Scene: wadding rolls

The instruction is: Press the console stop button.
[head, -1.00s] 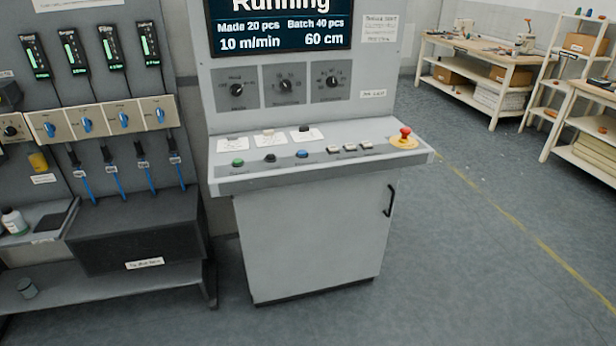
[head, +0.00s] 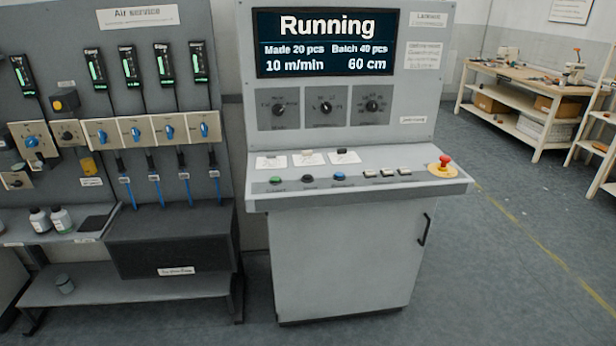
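The grey console (head: 345,260) stands ahead of me. Its screen (head: 326,43) reads "Running", "Made 20 pcs", "Batch 40 pcs", "10 m/min" and "60 cm". On the sloped desk, from left to right, are a green button (head: 275,180), a black button (head: 307,178), a blue button (head: 339,176) and several small white switches (head: 387,172). A red mushroom button (head: 444,160) on a yellow base sits at the right end. The labels by the buttons are too small to read, so I cannot tell which is marked stop. Neither of my grippers is in view.
Three dials (head: 326,107) are on the console's upright panel. An air service board (head: 140,60) with gauges and blue valves stands at left, above a dark box (head: 172,240) and a shelf. Workbenches (head: 530,85) stand at back right. The floor (head: 500,280) right of the console is clear.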

